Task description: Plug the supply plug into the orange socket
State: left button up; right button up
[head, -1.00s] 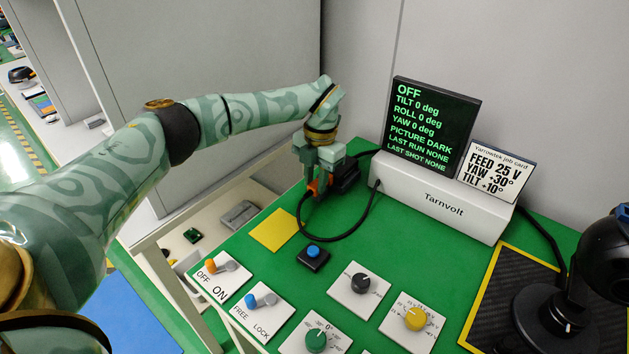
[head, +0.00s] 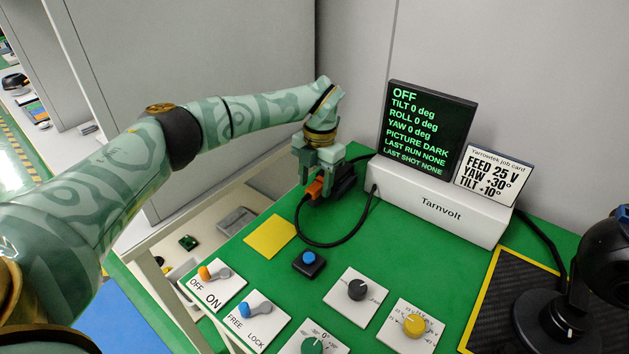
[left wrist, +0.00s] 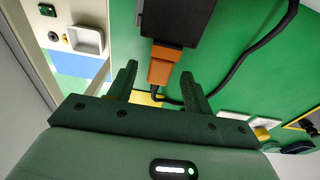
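The orange supply plug (head: 315,188) is at the near face of a black box (head: 344,180); its dark cable (head: 340,240) loops across the green bench to the white Tarnvolt unit. In the left wrist view the orange plug (left wrist: 160,72) meets a wider orange part, seemingly the orange socket (left wrist: 168,50), with no clear gap. How deep it sits I cannot tell. My left gripper (head: 318,177) is over the plug, its fingers spread. In the left wrist view its fingers stand either side of the plug, with gaps. My right gripper is out of view.
The white Tarnvolt unit (head: 440,208) with its dark screen (head: 428,130) and a job card (head: 490,178) stands behind right. A blue button (head: 309,258), switches and knobs lie in front. A yellow pad (head: 270,236) is left. A black gimbal camera (head: 590,270) stands right.

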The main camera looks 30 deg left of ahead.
aim_at(320, 182)
pick_arm(q)
notch_tip(320, 182, up, 16)
jog(key=w+p, duration=0.1)
jog(key=p, duration=0.3)
jog(key=shift+w+d+p, duration=0.15)
jog(key=shift+w+p, duration=0.15)
jog(key=shift+w, duration=0.1)
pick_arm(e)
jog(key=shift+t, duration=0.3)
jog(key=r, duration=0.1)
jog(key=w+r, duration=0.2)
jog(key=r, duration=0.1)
